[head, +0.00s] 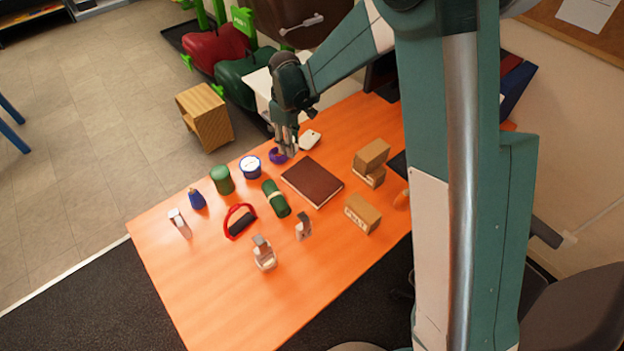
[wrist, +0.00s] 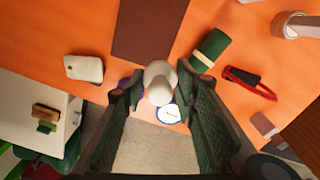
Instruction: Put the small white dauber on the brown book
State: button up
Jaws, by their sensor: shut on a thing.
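The small white dauber (wrist: 159,80) is between the fingers of my gripper (wrist: 158,88) in the wrist view, with its rounded pale end showing. In the head view my gripper (head: 287,148) is shut on it near the far edge of the table, and the fingers mostly hide it. The brown book (head: 312,181) lies flat and closed, down and to the right of my gripper, with its cover bare. It also shows at the top of the wrist view (wrist: 150,25). The dauber is beside the book, apart from it.
A purple item (head: 277,156) is close to my gripper. A white block (head: 310,140), a blue-and-white tub (head: 250,167) and a green roll (head: 275,198) surround the book. Cardboard boxes (head: 370,160) stand to its right. The table's near left part (head: 200,290) is clear.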

jog(key=d+m, duration=0.1)
jog(key=d, duration=0.7)
send_over(312, 179)
jog(key=shift+f, duration=2.55)
jog(key=shift+f, duration=0.1)
jog(key=shift+f, duration=3)
jog(key=shift+f, duration=1.85)
jog(key=shift+f, duration=0.2)
jog(key=o, duration=0.9)
